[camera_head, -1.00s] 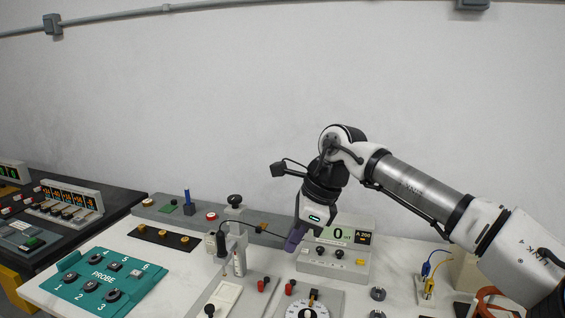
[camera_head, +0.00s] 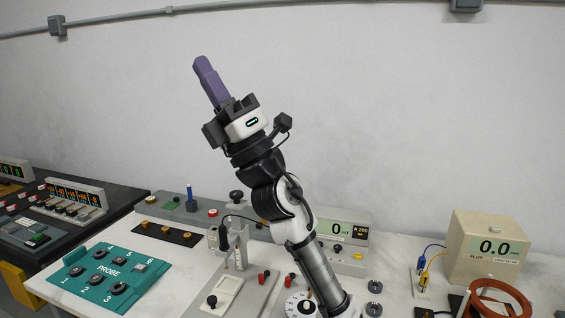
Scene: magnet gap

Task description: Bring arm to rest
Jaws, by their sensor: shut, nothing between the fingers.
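My gripper (camera_head: 205,70) is raised high above the bench, against the white wall, with its purple fingers pointing up and to the left. The fingers are together, with nothing held between them. My arm rises from the bottom middle of the picture and bends at the elbow above the back of the bench. It touches nothing that I can see. It hides part of the meter with the "0" display (camera_head: 335,229) and part of the white dial (camera_head: 298,305).
The teal PROBE panel (camera_head: 120,268) lies at the left of the white bench. A probe stand (camera_head: 236,215) is left of my arm. A beige FLUX meter (camera_head: 487,250) reads 0.0 at the right, behind an orange coil (camera_head: 500,285). A dark bench (camera_head: 100,222) is far left. The air around my gripper is free.

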